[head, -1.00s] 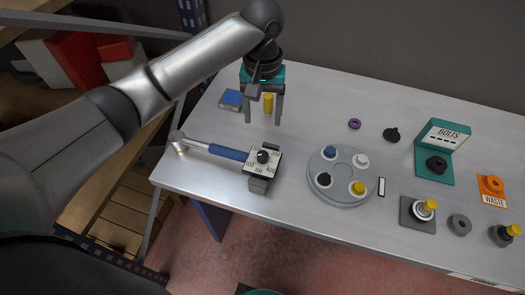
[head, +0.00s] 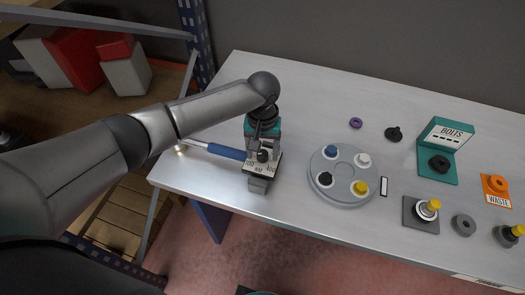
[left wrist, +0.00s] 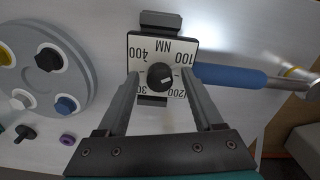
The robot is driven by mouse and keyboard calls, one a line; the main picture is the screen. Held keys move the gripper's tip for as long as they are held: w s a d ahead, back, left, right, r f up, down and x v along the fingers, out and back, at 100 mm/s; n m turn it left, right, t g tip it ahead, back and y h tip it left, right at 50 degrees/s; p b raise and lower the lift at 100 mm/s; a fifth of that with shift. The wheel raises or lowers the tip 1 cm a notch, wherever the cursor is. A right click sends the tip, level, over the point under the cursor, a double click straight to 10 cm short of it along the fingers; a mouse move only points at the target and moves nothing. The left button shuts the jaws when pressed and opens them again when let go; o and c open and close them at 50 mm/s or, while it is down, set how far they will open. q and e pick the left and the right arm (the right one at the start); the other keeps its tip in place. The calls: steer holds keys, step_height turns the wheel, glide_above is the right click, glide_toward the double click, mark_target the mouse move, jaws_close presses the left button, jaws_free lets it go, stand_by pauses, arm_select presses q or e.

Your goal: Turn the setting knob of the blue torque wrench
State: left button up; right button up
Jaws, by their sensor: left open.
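The torque wrench has a blue handle (head: 226,151) and lies near the front left of the table. Its square white dial plate (head: 272,168) carries numbers and the letters NM. The black setting knob (head: 263,156) stands in the middle of the dial, and it also shows in the left wrist view (left wrist: 160,76). My left gripper (left wrist: 160,74) is open, its fingers reaching down on either side of the knob with a gap to each. In the head view the left gripper (head: 262,147) hides part of the dial. My right gripper is not in view.
Right of the wrench stands a round grey tray (head: 343,198) with coloured pegs. Further right are a teal BOLTS stand (head: 437,172), an orange WASTE piece (head: 497,186) and a grey square base (head: 410,216). A purple ring (head: 355,123) and a black knob-like part (head: 393,134) lie behind the tray.

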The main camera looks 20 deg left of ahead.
arm_select(q)
steer(key=shift+c, duration=0.2)
jaws_close()
stand_by(0.4)
